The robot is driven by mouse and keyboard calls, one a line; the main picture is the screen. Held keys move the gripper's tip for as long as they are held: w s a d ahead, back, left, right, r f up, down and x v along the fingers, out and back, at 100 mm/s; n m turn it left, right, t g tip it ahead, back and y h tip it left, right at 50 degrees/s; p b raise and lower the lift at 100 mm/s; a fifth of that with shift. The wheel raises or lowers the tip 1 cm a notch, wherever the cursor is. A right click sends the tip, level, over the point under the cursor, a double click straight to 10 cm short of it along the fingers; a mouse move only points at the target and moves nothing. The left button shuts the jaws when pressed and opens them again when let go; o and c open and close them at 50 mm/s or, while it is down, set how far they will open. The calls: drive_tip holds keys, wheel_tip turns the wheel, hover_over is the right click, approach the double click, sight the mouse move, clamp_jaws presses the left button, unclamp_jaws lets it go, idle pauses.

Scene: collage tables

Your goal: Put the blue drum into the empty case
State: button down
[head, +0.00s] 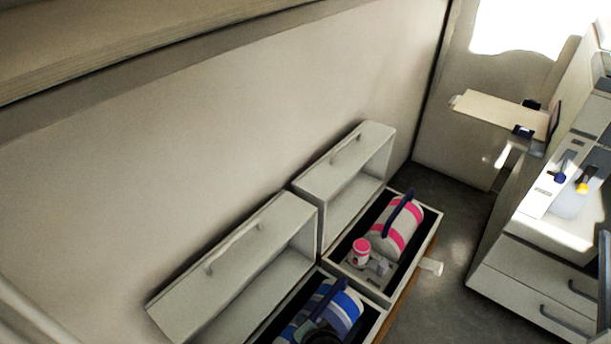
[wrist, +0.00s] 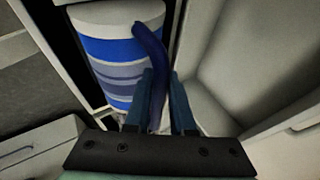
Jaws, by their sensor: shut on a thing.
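The blue drum (head: 346,304) has blue and white stripes and a dark blue handle (wrist: 150,45). In the head view it is at the near open case (head: 232,264), low in the picture. My gripper (wrist: 161,82) is shut on the handle, with one finger on each side of it. The wrist view shows the drum (wrist: 112,62) upright in the picture, its pale end at the top. I cannot tell whether the drum touches the case floor. The near case's interior is partly hidden by the drum and my gripper.
The farther open case (head: 345,170) holds a pink-striped drum (head: 391,232), a small pink-and-white jar (head: 360,250) and small grey parts. Raised lids stand along the wall side. A drawer cabinet (head: 535,285) is at the right, with a bare floor strip (head: 455,225) between.

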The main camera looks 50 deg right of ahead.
drive_tip(key=shift+w+d+f+b, duration=0.15)
drive_tip(key=shift+f+b, duration=0.55)
drive_tip(key=shift+f, duration=0.95)
drive_tip(key=c, duration=0.8)
unclamp_jaws()
drive_tip(key=shift+f, duration=0.15)
drive_tip(key=shift+o, duration=0.2)
drive_tip(key=p+v, duration=0.5)
drive_tip(key=v, duration=0.7)
drive_tip(key=shift+a, duration=0.25)
